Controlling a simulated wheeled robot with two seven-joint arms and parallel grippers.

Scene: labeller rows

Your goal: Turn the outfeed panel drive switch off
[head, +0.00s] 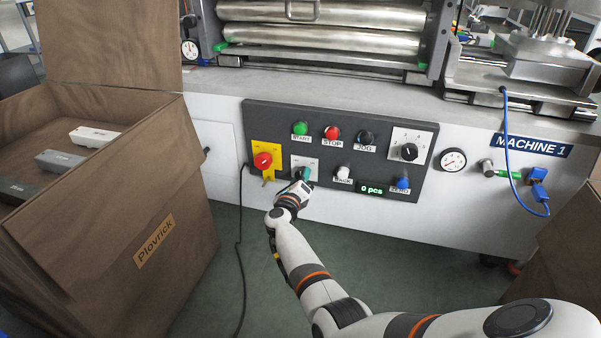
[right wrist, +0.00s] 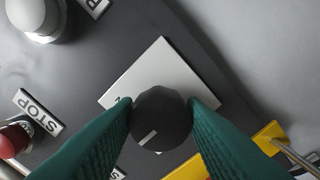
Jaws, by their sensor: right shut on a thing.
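The drive switch is a round black knob (right wrist: 162,118) with a white pointer line, on a pale square plate (right wrist: 160,68) of the dark control panel (head: 265,118). In the right wrist view the pointer line lies toward the lower left of the knob. My right gripper (head: 303,175) is at this switch in the head view, low on the panel, beside the yellow plate. Its two green fingers are shut on the knob's sides in the right wrist view. The plate's lettering is mostly hidden. My left gripper is not in view.
Close around are a red knob (head: 263,160) on a yellow plate, a red STOP button (head: 331,132), a green START button (head: 300,128) and a white button (head: 343,172). A brown crate (head: 170,200) stands left. A black cable (head: 240,240) hangs below the panel.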

